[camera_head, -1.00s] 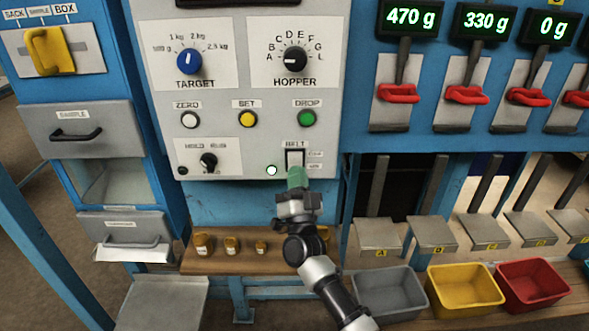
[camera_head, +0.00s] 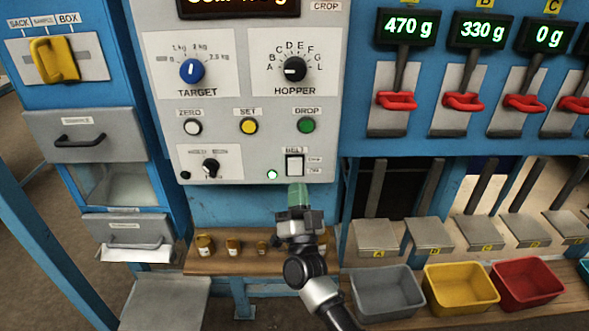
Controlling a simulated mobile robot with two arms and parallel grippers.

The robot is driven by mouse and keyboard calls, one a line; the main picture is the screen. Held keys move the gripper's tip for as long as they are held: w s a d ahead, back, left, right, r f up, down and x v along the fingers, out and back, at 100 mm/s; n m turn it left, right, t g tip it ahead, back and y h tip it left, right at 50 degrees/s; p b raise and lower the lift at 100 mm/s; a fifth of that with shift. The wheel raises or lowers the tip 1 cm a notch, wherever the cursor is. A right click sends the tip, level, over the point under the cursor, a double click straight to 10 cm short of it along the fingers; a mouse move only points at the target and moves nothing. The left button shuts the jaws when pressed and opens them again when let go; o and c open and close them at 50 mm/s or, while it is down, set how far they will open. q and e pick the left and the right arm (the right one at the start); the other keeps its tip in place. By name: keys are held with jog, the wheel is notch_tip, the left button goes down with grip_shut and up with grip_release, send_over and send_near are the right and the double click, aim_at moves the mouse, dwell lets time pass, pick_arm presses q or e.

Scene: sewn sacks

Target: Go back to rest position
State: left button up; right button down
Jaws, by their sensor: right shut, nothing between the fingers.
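My right gripper (camera_head: 298,194), with greenish fingertips, is shut and empty. It is just below the lower edge of the white control panel (camera_head: 240,100), under the white belt rocker switch (camera_head: 295,165). A small indicator lamp (camera_head: 272,174) left of the switch glows green. My right arm comes up from the bottom of the view. My left gripper is not in the head view.
A wooden shelf (camera_head: 215,267) with several small brown jars lies left of my right arm. Grey (camera_head: 385,292), yellow (camera_head: 460,288) and red (camera_head: 527,284) bins stand to the right. Red handles (camera_head: 397,101) and scale plates are above them.

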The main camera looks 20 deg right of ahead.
jog(key=shift+s+a+r, duration=0.1)
jog(key=shift+s+a, duration=0.15)
jog(key=shift+s, duration=0.5)
notch_tip(320, 180, down, 20)
jog(key=s+a+f+n+g+y+b, duration=0.1)
jog(key=a+n+g+y, duration=0.1)
jog(key=n+g+y, duration=0.35)
jog(key=s+d+f+n+g+y, duration=0.1)
jog(key=s+f+g, duration=0.25)
jog(key=f, duration=0.45)
jog(key=s+f+n+g+b, duration=0.1)
jog(key=s+f+n+g, duration=0.1)
jog(key=s+f, duration=0.4)
jog(key=s+d+f+n+g+y, duration=0.1)
jog(key=s+f+g, duration=0.15)
jog(key=f, duration=0.65)
jog(key=s+d+f+n+g, duration=0.1)
jog(key=s+f, duration=0.5)
jog(key=s, duration=0.6)
jog(key=s+d+f+g+h+b, duration=0.1)
jog(key=s+d+f+g, duration=0.2)
jog(key=s, duration=0.9)
jog(key=s+d+f+n+g+h+b, duration=0.1)
jog(key=s+d+f+g, duration=0.1)
jog(key=s+f+g, duration=0.5)
jog(key=s+f, duration=0.3)
jog(key=s, duration=0.2)
jog(key=shift+d+f+n, duration=0.25)
jog(key=shift+d+n, duration=0.05)
jog(key=shift+n, duration=0.05)
